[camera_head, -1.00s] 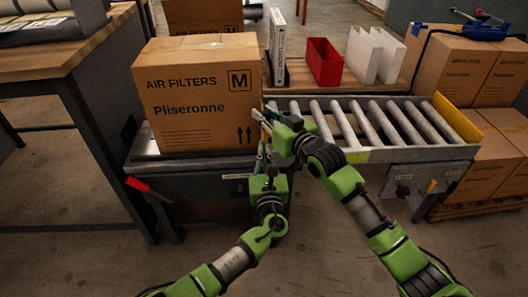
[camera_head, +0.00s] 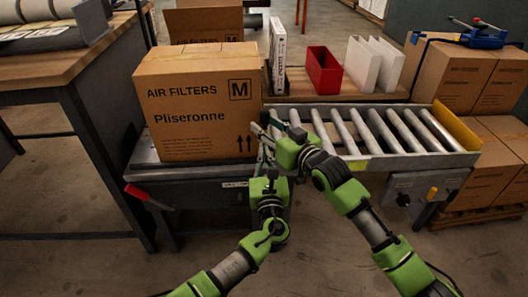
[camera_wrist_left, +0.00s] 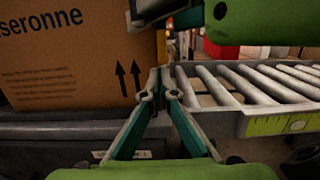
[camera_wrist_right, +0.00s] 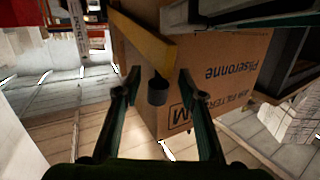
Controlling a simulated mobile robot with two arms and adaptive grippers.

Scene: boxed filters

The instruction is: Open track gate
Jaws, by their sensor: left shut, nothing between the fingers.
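The track gate shows in the right wrist view as a yellow bar (camera_wrist_right: 145,38) with a dark knob (camera_wrist_right: 158,92) near its end, beside the box. A yellow strip of it shows in the left wrist view (camera_wrist_left: 162,47). In the head view my grippers largely hide it. My right gripper (camera_head: 264,131) is open; in the right wrist view its fingers (camera_wrist_right: 157,84) appear on either side of the knob, with gaps. My left gripper (camera_head: 264,152) is shut and empty, below the right one. Its fingertips (camera_wrist_left: 158,88) meet in front of the box's right edge.
A cardboard air filter box (camera_head: 198,105) stands left of the gate area. The roller track (camera_head: 385,130) extends right, with a yellow end stop (camera_head: 457,124). A red bin (camera_head: 324,67) and white holders (camera_head: 374,63) stand behind it. A workbench (camera_head: 75,55) is at left.

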